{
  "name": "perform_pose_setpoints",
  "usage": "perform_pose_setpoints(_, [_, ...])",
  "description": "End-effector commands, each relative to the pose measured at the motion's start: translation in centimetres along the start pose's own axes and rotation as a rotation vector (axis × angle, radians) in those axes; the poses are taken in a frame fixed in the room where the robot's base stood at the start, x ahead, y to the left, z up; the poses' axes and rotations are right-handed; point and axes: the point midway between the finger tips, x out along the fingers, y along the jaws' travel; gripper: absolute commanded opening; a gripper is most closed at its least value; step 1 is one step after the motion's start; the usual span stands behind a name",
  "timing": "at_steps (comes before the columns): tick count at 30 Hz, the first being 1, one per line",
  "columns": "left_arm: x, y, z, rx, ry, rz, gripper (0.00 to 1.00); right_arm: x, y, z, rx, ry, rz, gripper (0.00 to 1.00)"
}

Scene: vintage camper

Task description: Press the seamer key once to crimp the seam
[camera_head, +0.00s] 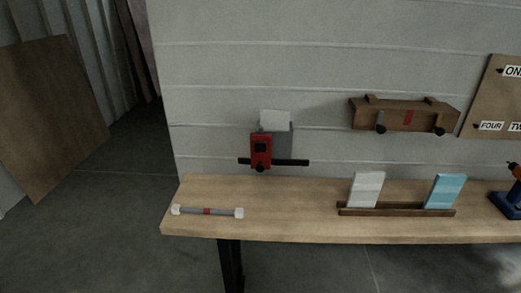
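No part is clearly marked as the seamer key, so I cannot tell which it is. A red device (261,148) with a dark square and a small black round part low on its front is at the wall behind the bench. A black horizontal bar (290,162) runs behind it, and a grey block with a pale top (275,121) is behind and above it. A blue tool with an orange and black upper part (508,203) stands at the bench's right, cut by the picture edge. Neither of my grippers is in view.
A wooden bench (290,224) runs along the wall. A grey rod (222,212) with white ends lies on its left. A wooden rack (397,211) holds a white and a blue panel. A wooden box (400,113) and a lettered board (492,100) are on the wall.

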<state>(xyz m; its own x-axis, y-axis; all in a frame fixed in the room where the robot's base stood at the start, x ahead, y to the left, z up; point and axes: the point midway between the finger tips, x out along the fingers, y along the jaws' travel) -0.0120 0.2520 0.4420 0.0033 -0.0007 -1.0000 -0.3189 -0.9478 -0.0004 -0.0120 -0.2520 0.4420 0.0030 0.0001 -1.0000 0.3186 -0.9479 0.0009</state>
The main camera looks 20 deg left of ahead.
Motion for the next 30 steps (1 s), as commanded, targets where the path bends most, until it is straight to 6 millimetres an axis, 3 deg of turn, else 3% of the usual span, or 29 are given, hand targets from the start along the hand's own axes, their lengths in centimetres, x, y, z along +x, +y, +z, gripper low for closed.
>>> perform_pose_setpoints(1, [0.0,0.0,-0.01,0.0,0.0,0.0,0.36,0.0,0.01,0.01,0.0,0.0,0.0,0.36])
perform_pose_setpoints(5, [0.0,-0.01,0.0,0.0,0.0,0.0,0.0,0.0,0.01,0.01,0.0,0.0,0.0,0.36])
perform_pose_setpoints(30, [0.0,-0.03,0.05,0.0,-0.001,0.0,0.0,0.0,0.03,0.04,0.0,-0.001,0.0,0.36])
